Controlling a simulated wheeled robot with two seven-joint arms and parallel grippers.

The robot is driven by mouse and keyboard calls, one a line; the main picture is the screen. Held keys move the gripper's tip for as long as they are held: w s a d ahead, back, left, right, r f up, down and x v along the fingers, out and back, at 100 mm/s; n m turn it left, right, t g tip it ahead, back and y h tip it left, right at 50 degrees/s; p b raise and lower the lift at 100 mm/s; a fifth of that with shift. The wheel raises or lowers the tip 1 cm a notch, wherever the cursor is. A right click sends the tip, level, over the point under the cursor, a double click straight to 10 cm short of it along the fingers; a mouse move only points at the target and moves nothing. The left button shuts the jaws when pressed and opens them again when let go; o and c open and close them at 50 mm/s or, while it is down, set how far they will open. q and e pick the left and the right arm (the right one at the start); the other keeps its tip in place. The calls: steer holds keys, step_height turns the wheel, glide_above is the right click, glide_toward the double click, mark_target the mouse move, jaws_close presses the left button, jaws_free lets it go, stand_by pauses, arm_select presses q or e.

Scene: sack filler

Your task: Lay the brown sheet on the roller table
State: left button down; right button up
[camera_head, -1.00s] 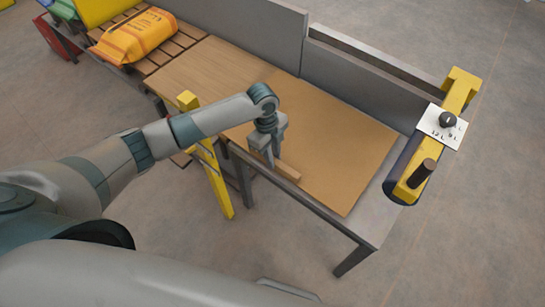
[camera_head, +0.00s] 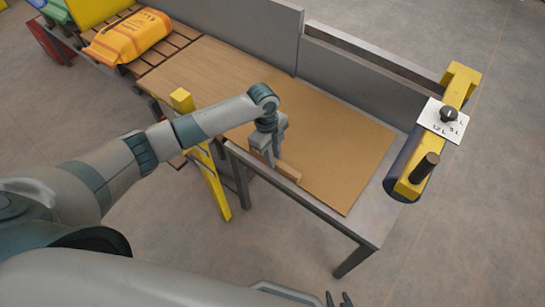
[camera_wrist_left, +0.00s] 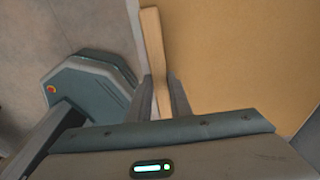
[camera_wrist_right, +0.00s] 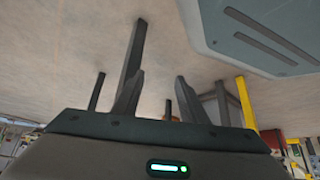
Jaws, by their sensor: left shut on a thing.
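The brown sheet (camera_head: 340,150) lies flat over the grey roller table (camera_head: 374,218), with a strip of bare grey top showing at the right end. A pale wooden bar (camera_head: 288,172) runs along the sheet's near edge. My left gripper (camera_head: 270,158) is shut on this bar at the table's near side. The left wrist view shows the bar (camera_wrist_left: 155,50) between the fingers, with the sheet (camera_wrist_left: 240,60) beside it. My right gripper (camera_head: 338,300) shows at the bottom edge of the head view. In the right wrist view its fingers (camera_wrist_right: 158,95) are apart and empty.
A yellow post (camera_head: 212,180) stands at the near side of the table. A yellow end piece (camera_head: 408,185) with a dark knob and a marked plate (camera_head: 440,128) is at the right. An orange sack (camera_head: 128,37) lies on slats at the far left. Grey walls (camera_head: 350,85) line the back.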

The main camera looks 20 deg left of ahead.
arm_select(q)
steer(key=shift+w+f, duration=0.15)
arm_select(e)
steer(key=shift+w+a+r, duration=0.45)
steer(key=shift+w, duration=0.15)
steer(key=shift+s, duration=0.1)
arm_select(q)
steer(key=c, duration=1.5)
jaws_free()
steer(key=shift+c, duration=0.2)
arm_select(e)
steer(key=shift+s+d+f, duration=0.15)
steer(key=shift+d, duration=0.15)
steer(key=shift+d, duration=0.1)
